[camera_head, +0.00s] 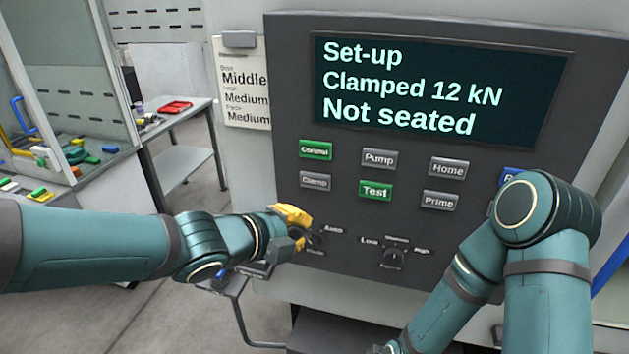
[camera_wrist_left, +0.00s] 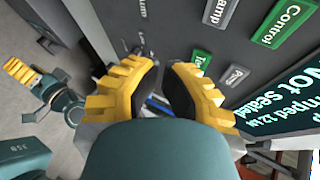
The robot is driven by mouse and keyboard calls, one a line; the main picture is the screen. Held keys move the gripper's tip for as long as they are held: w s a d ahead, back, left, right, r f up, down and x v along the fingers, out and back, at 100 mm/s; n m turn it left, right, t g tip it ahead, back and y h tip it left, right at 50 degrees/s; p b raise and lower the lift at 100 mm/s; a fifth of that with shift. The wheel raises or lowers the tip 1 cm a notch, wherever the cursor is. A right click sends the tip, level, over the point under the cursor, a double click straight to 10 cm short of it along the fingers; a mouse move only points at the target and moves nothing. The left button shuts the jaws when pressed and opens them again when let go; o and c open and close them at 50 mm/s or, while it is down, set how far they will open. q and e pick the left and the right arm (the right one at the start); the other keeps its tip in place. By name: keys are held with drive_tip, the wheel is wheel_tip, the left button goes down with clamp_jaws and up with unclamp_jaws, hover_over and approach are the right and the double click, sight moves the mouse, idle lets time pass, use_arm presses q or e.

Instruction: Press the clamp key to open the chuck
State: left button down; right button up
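The clamp key (camera_head: 315,181) is a grey, unlit button on the dark control panel (camera_head: 345,220), below the green Control key (camera_head: 316,150). In the left wrist view the clamp key (camera_wrist_left: 220,10) shows at the top edge. My left gripper (camera_head: 301,228) is below the clamp key, close to the mode knob beside "Auto"; contact cannot be told. Its yellow fingers (camera_wrist_left: 166,72) have a gap between them. My right gripper (camera_wrist_left: 32,78) shows small at the left of the wrist view; its opening is unclear. The display (camera_head: 430,95) reads "Set-up, Clamped 12 kN, Not seated".
Pump (camera_head: 379,158), Home (camera_head: 448,168), green Test (camera_head: 376,191) and Prime (camera_head: 440,201) keys are nearby. A second knob (camera_head: 392,257) sits lower right. A handle rail (camera_head: 240,315) is below my left gripper. A side table (camera_head: 185,160) holds a red tray.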

use_arm(q)
drive_tip(key=shift+w+d+p, duration=0.3)
drive_tip(key=shift+w+d, duration=0.15)
drive_tip(key=shift+w, duration=0.9)
drive_tip(key=shift+w+d+p, duration=0.35)
drive_tip(key=shift+w+d, duration=0.1)
drive_tip(key=shift+w, duration=0.9)
drive_tip(key=shift+w+d+p, duration=0.3)
drive_tip(key=shift+w+d, duration=0.15)
drive_tip(key=shift+w, duration=0.9)
drive_tip(key=shift+w, duration=0.15)
drive_tip(key=shift+w+d, duration=0.1)
drive_tip(key=shift+w, duration=0.15)
drive_tip(key=shift+w+d, duration=0.1)
drive_tip(key=shift+w, duration=0.25)
drive_tip(key=shift+s, duration=0.15)
drive_tip(key=shift+s+a, duration=0.25)
drive_tip(key=shift+s, duration=0.35)
drive_tip(key=b, duration=0.2)
approach(324, 195)
drive_tip(key=shift+s+d+f, duration=0.45)
drive_tip(key=shift+s+f, duration=0.15)
drive_tip(key=shift+f, duration=0.05)
drive_tip(key=shift+s+d+f, duration=0.45)
drive_tip(key=shift+s+f, duration=0.15)
drive_tip(key=shift+f, duration=0.05)
